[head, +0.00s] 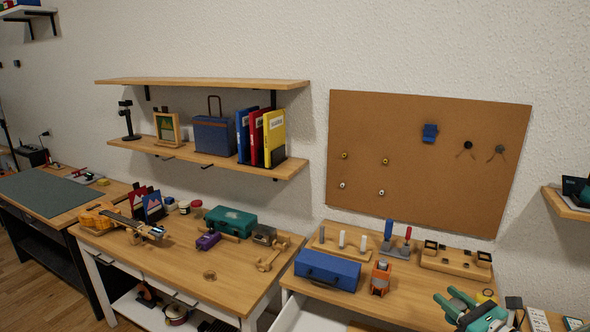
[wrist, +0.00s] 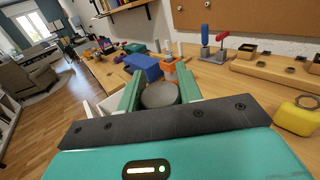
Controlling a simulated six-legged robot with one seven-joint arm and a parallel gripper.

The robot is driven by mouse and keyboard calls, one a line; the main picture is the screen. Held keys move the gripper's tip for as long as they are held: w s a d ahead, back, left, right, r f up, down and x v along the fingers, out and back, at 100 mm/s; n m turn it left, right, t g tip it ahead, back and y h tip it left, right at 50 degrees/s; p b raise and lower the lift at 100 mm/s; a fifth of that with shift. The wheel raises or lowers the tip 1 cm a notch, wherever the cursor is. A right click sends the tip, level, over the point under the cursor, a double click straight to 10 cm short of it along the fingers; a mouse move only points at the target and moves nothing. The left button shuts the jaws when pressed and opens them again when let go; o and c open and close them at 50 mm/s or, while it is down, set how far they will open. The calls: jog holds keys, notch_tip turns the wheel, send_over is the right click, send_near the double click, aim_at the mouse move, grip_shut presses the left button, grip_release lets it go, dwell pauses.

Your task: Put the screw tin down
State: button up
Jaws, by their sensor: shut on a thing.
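My gripper (wrist: 160,90) is shut on the screw tin (wrist: 160,97), a round, dark grey lidded tin between its two green fingers. In the wrist view the tin appears against the right-hand wooden bench (wrist: 215,85), and I cannot tell whether it touches the top. In the head view my gripper (head: 456,304) is at the lower right, over the front part of the bench (head: 420,285). The tin is hard to make out there.
A blue toolbox (head: 327,270) and an orange tool (head: 381,278) stand on the bench's left half. Wooden holders (head: 456,262) line the back. A yellow object (wrist: 300,116) is right of my gripper. Bare wood lies between the orange tool and my gripper.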

jog(key=w+a+f, duration=0.2)
jog(key=a, duration=0.6)
jog(key=w+a+f, duration=0.2)
jog(key=w+a, duration=0.1)
jog(key=a, duration=0.6)
jog(key=w+a+f+h, duration=0.1)
jog(key=w+a, duration=0.2)
jog(key=a, duration=0.5)
jog(key=shift+a+f+m, duration=0.15)
jog(key=shift+f+m, duration=0.15)
jog(key=shift+f, duration=0.1)
jog(key=shift+a, duration=0.1)
